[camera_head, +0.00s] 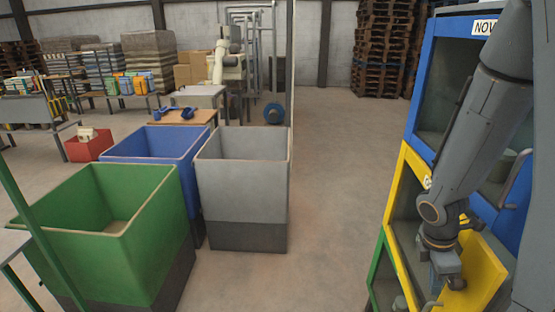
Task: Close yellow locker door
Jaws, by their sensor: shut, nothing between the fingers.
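The yellow locker (392,186) is the middle one of a stack at the right. Its yellow door (487,272) stands open, angled out from the frame, and the dark inside shows between them. My gripper (452,282) is shut and empty, pointing down at the door's left part. It overlaps the door in this view; I cannot tell whether they touch. My arm hides part of the door and the locker opening.
A blue locker (425,75) sits above and a green one (377,268) below. A grey bin (247,237), a blue bin (150,142) and a green bin (110,243) stand at the left. Clear floor lies between the bins and lockers.

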